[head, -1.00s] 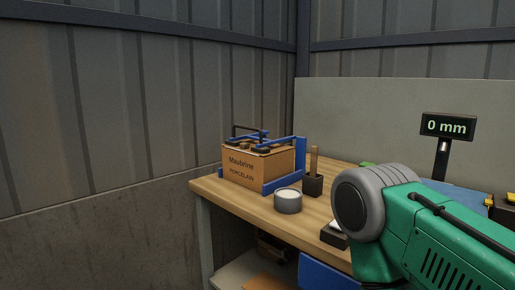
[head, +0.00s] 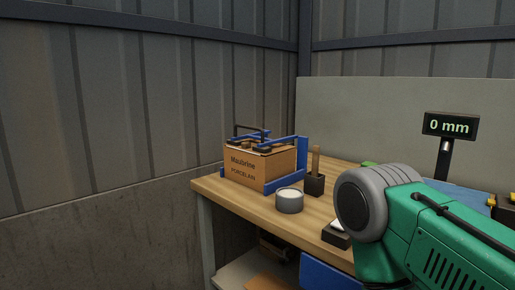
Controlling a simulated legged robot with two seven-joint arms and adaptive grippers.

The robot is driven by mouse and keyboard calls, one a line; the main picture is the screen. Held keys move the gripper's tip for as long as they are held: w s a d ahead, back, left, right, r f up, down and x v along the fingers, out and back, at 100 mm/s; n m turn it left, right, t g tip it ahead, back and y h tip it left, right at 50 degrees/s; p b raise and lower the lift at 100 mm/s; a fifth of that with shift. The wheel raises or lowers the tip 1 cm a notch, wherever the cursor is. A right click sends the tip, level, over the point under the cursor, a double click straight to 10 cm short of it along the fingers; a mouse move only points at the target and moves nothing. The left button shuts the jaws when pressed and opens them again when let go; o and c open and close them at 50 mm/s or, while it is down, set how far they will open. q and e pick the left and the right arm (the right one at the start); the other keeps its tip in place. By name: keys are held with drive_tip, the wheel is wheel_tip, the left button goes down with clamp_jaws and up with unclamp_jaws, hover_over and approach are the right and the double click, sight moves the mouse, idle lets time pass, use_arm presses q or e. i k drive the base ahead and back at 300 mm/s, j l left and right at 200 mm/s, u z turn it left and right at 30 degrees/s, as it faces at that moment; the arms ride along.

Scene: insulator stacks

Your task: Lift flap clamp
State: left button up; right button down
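The cardboard box (head: 258,171) marked "Maubrine PORCELAIN" stands at the back left of the workbench in a blue frame (head: 302,157). A blue and black clamp (head: 252,136) lies across the top of the box, with dark round pads at its ends. I cannot tell how firmly it presses on the flaps. A green and grey arm link of mine fills the lower right, well apart from the box. Neither gripper shows in the head view.
A grey tin with white contents (head: 289,201) and a dark block holding a wooden handle (head: 315,179) stand right of the box. A display reading "0 mm" (head: 449,126) rises behind my arm. The bench's front left corner (head: 205,187) is clear.

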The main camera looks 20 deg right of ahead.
sight(262, 147)
drive_tip(key=i+z, duration=0.15)
drive_tip(key=z, duration=0.25)
drive_tip(key=i+j+z, duration=0.15)
drive_tip(key=z, duration=0.25)
drive_tip(key=i+j+z, duration=0.1)
drive_tip(key=z, duration=0.3)
drive_tip(key=i+j+z, duration=0.1)
drive_tip(key=z, duration=0.3)
drive_tip(key=j, duration=0.1)
